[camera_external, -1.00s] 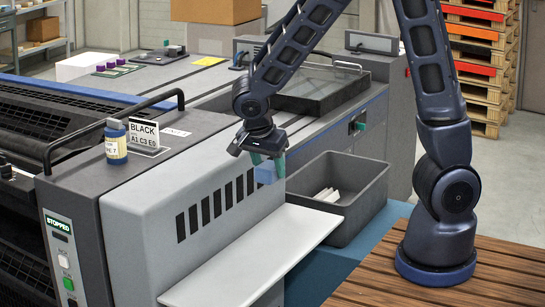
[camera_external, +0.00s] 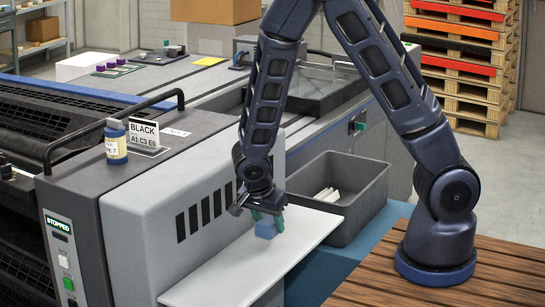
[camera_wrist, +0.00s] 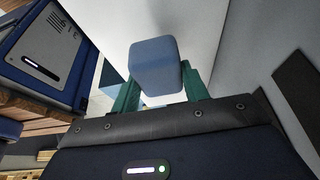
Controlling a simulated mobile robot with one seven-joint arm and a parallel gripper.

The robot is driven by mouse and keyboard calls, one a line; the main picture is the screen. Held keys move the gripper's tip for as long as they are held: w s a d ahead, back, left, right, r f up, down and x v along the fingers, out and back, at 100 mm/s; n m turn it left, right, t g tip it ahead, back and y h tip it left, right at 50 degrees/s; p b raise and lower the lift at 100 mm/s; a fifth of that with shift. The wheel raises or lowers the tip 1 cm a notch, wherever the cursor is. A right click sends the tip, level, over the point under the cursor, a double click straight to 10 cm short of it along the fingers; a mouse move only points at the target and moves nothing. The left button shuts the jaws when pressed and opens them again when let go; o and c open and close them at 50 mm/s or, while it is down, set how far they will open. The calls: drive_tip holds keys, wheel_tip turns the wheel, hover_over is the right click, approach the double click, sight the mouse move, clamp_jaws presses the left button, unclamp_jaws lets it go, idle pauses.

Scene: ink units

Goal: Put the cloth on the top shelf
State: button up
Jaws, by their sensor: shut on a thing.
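My gripper (camera_external: 267,217) has green fingers and is shut on a small blue block-like thing, which I take to be the cloth (camera_external: 265,231). In the wrist view the blue cloth (camera_wrist: 155,65) sits between the two green fingers and sticks out past them. The gripper points down over the white ledge (camera_external: 250,272) on the front of the grey machine. The cloth is at or just above the ledge; I cannot tell if it touches. A shelf rack (camera_external: 38,47) stands at the far back left; which shelf is the top one meant is unclear.
A grey bin (camera_external: 352,212) with white pieces in it stands just right of the ledge. The near part of the ledge is bare. Pallets (camera_external: 465,60) are stacked behind.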

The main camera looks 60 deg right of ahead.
sight(269, 237)
drive_tip(key=shift+f, duration=2)
drive_tip(key=o, duration=1)
drive_tip(key=shift+f, duration=0.1)
drive_tip(key=shift+c, duration=0.2)
drive_tip(key=v, duration=1.1)
drive_tip(key=s+d+r+n+t+y, duration=0.15)
drive_tip(key=s+r+n, duration=0.25)
drive_tip(key=r, duration=0.5)
drive_tip(key=s+d+r+n+y, duration=0.2)
drive_tip(key=s+d+r+n, duration=0.15)
drive_tip(key=r, duration=0.65)
drive_tip(key=s+r+n+t, duration=0.3)
drive_tip(key=s+r+n, duration=0.7)
drive_tip(key=s+r, duration=0.1)
drive_tip(key=shift+s+d+r+y, duration=0.15)
drive_tip(key=shift+s+d+y, duration=0.3)
drive_tip(key=shift+s, duration=0.35)
